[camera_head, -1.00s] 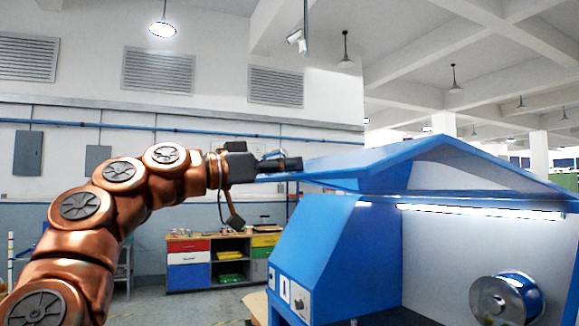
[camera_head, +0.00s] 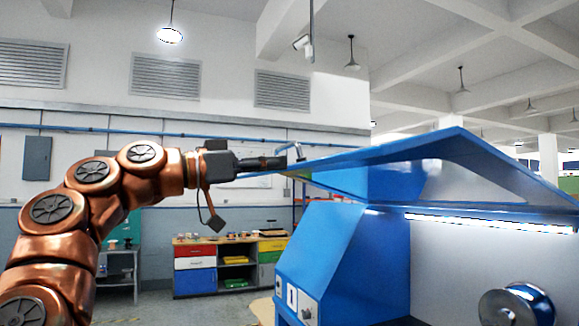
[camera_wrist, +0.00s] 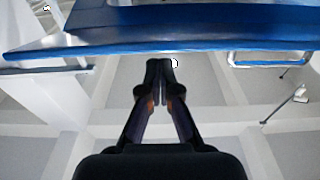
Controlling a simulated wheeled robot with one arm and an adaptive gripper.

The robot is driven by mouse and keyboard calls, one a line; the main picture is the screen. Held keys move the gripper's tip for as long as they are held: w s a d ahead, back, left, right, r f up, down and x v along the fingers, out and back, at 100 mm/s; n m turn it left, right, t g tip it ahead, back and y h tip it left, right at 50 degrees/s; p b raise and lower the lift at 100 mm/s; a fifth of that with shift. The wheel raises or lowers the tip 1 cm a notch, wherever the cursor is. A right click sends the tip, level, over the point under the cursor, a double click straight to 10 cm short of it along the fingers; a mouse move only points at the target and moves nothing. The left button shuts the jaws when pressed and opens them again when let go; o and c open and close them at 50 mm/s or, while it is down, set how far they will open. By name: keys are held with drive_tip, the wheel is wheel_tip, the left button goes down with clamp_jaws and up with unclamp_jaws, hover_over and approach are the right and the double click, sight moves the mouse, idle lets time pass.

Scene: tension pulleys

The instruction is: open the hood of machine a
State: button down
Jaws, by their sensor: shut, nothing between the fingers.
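The blue hood (camera_head: 400,152) of the machine is raised and tilted above the machine's blue body (camera_head: 325,255), with its underside showing. A small bar handle (camera_head: 290,147) stands on its left edge. My gripper (camera_head: 283,162) is at that left edge, its fingers pointing right. In the wrist view the closed fingertips (camera_wrist: 161,64) lie just by the long blue edge of the hood (camera_wrist: 150,50); whether they touch it I cannot tell. A blue handle frame (camera_wrist: 270,61) shows to their right. The fingers hold nothing.
A lit tube (camera_head: 490,222) runs under the hood, above a metal spool (camera_head: 515,305). A switch panel (camera_head: 302,303) is on the machine's front. A workbench with coloured drawers (camera_head: 195,265) stands behind, against the wall. Floor at the left is partly clear.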

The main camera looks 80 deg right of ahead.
drive_tip(key=v, duration=0.6)
drive_tip(key=shift+w, duration=0.2)
drive_tip(key=shift+a, duration=0.1)
